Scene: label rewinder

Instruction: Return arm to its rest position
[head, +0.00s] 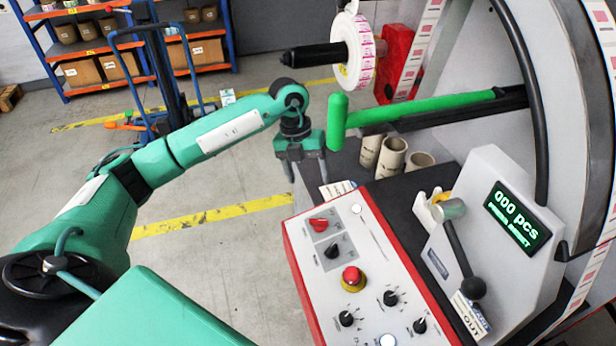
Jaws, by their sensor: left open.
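My left arm reaches in from the left, and its gripper (306,168) hangs with the fingers pointing down, open and empty. It is just left of the green swing arm (430,107) of the label rewinder. That arm ends in an upright, rounded green handle (337,122) and runs right to a dark slot in the machine's face. A small gap shows between gripper and handle; I cannot tell how far apart they are in depth. A label roll (354,52) sits on a black spindle (312,54) above. My right gripper is not in view.
A control panel (350,268) with a red emergency button (352,278) lies below the gripper. Several cardboard cores (391,157) stand under the green arm. A black-knobbed lever (460,248) sits beside a display reading 000 pcs (517,215). Open floor (235,245) lies left of the panel.

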